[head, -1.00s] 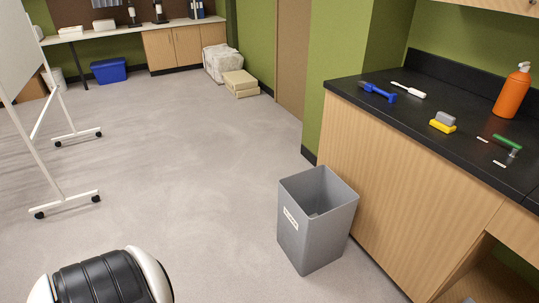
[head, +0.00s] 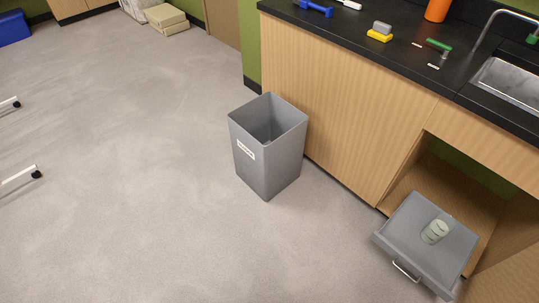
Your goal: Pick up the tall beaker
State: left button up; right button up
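A small clear, greenish beaker-like vessel (head: 435,231) stands on or in the grey pulled-out drawer (head: 413,227) at the lower right in the head view. The drawer has a metal handle (head: 406,271) on its front and sits at the open lower part of the wooden cabinet. I cannot tell whether this vessel is the tall beaker, and no other beaker shows. Neither of my grippers is in view.
A grey waste bin (head: 267,150) stands on the floor against the wooden cabinet (head: 345,115). The black counter (head: 345,28) holds an orange bottle (head: 437,10), a yellow-grey block (head: 380,32), a green-handled tool (head: 439,46) and a sink (head: 512,82).

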aim_at(443, 224)
jog(key=z, duration=1.7)
jog(key=i+z, duration=0.15)
jog(key=i, duration=0.05)
